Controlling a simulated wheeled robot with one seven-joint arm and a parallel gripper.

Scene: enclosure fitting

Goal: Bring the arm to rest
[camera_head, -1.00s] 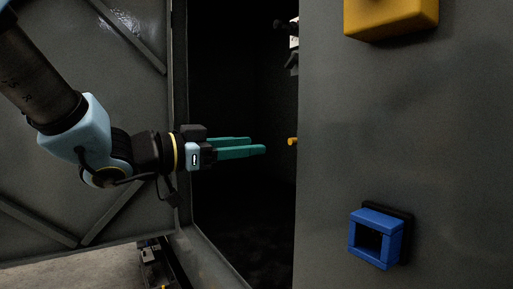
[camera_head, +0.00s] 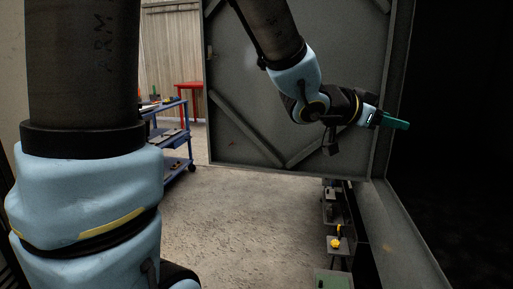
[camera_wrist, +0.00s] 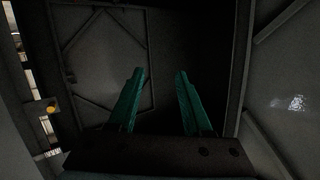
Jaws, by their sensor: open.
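My gripper (camera_head: 396,122) has teal fingers and points right, toward the dark opening of the enclosure (camera_head: 455,150), in the head view. In the wrist view the two fingers of my gripper (camera_wrist: 161,85) stand apart with nothing between them. The inside of the enclosure, dark and hard to make out, lies ahead of them. My arm comes down from the top of the head view, in front of the grey braced door panel (camera_head: 235,120).
A blue cart (camera_head: 178,140) with tools and a red stool (camera_head: 190,88) stand at the back left. Below the door is a low dark row of fittings with a yellow item (camera_head: 335,243). Concrete floor (camera_head: 230,220) is open at the centre. A small orange knob (camera_wrist: 51,108) shows at left in the wrist view.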

